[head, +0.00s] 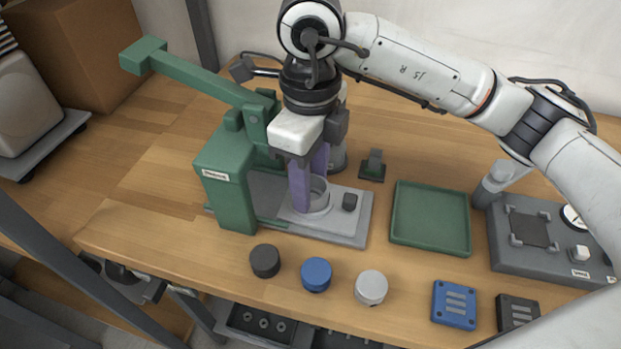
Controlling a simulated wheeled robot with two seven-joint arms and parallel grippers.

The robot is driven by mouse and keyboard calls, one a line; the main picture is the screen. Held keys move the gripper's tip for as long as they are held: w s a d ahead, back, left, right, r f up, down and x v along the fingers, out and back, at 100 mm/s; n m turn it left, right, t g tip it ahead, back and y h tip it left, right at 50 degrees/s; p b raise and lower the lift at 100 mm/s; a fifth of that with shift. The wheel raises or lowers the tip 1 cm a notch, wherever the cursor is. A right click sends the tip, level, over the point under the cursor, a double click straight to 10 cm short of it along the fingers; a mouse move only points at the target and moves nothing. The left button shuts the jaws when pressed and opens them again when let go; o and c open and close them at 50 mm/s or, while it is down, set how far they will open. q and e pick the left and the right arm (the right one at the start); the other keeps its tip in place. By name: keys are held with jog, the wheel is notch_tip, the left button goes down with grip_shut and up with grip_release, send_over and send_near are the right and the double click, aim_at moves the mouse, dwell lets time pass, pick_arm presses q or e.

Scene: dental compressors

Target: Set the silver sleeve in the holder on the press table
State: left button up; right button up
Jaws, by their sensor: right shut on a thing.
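The press with its green body (227,180) and long green lever stands left of centre. Its grey press table (345,232) reaches out to the right. My right gripper (309,203) points down over this table, its purple fingers shut on the silver sleeve (320,198). The sleeve is a pale ring low between the fingertips, at the holder on the table. The fingers hide part of the ring, and the holder cannot be told apart from it. I cannot tell whether the sleeve is fully seated. My left gripper is not in view.
A black cap (265,260), a blue cap (316,274) and a silver cap (371,288) stand along the front. An empty green tray (398,232) lies right of the press, beside a grey gauge fixture (510,255). Blue (454,304) and black (516,311) blocks lie front right.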

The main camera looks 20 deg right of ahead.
jog(key=o, duration=1.6)
jog(key=shift+c, duration=0.2)
notch_tip(320, 180, up, 7)
jog(key=p, duration=0.4)
